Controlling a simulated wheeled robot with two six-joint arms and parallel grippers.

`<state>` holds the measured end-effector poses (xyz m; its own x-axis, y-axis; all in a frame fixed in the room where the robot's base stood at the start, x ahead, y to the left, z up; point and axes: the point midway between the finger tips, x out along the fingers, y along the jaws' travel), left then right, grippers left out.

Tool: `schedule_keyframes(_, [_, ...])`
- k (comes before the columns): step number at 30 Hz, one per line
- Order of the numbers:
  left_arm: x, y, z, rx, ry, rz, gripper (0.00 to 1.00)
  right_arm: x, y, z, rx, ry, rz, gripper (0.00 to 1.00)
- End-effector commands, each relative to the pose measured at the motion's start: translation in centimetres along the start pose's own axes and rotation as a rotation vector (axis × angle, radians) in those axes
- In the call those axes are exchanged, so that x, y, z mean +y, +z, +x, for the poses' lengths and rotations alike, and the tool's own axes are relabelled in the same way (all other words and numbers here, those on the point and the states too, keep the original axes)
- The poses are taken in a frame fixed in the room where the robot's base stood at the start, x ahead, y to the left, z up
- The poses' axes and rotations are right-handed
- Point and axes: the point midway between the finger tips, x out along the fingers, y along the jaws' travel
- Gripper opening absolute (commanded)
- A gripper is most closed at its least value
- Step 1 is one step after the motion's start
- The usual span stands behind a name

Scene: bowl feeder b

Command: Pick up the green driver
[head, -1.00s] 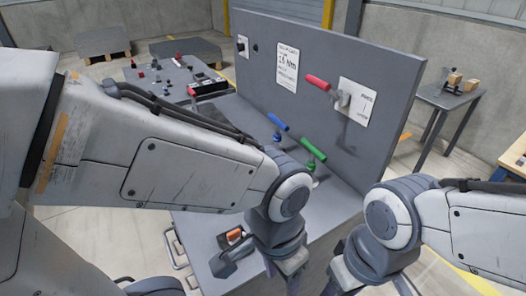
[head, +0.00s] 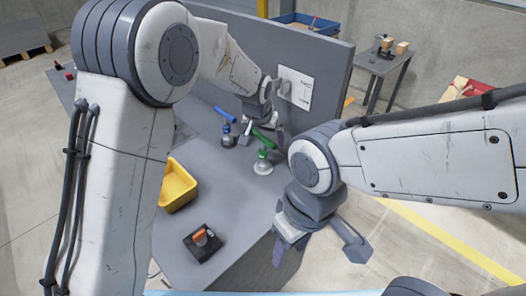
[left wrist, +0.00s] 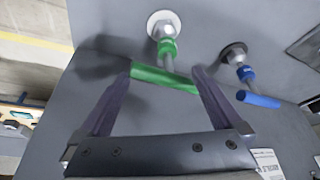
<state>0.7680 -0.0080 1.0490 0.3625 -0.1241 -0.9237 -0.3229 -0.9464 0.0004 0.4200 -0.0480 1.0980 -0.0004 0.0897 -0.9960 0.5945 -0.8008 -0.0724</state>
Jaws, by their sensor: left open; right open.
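The green driver (head: 263,156) stands upright in a round holder on the grey bench, with its green cross handle (head: 263,138) on top. My left gripper (head: 264,126) is open at the top of this driver. In the left wrist view, the green handle (left wrist: 163,77) spans the gap between my open left fingers (left wrist: 163,72), with its ends close to the fingertips. Whether they touch it cannot be told. My right gripper (head: 284,243) is open over the bench's front right edge, away from the driver, and its jaws are partly hidden.
A blue driver (head: 226,123) stands in a holder just left of the green one, also in the left wrist view (left wrist: 256,98). A grey upright panel (head: 325,78) rises behind. A yellow bin (head: 178,187) and a black block with an orange part (head: 201,240) sit on the bench.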

Motion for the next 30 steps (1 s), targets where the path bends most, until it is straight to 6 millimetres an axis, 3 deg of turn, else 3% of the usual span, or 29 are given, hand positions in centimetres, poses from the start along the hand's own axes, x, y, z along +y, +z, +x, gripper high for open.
schedule_keyframes(8, [0.0, 0.1, 2.4, -0.002, 0.000, 0.000, 1.00, 0.0, 0.0, -0.6, 0.000, 0.000, 0.000, 0.50])
schedule_keyframes(16, [0.0, 0.0, 6.2, -0.001, 0.001, 0.001, 1.00, -0.1, -0.1, -1.5, 0.000, 0.000, 0.000, 0.50])
schedule_keyframes(25, [0.0, 0.1, 6.9, 0.000, 0.001, 0.001, 1.00, -0.1, -0.1, -1.5, 0.000, 0.000, 0.000, 0.50])
schedule_keyframes(26, [0.0, 0.1, 6.9, 0.000, 0.001, 0.001, 0.96, -0.1, -0.1, -1.5, 0.000, 0.000, 0.000, 0.50])
schedule_keyframes(30, [0.0, 0.1, 6.9, 0.000, 0.001, 0.001, 0.43, -0.1, -0.1, -1.5, 0.000, 0.000, 0.000, 0.50])
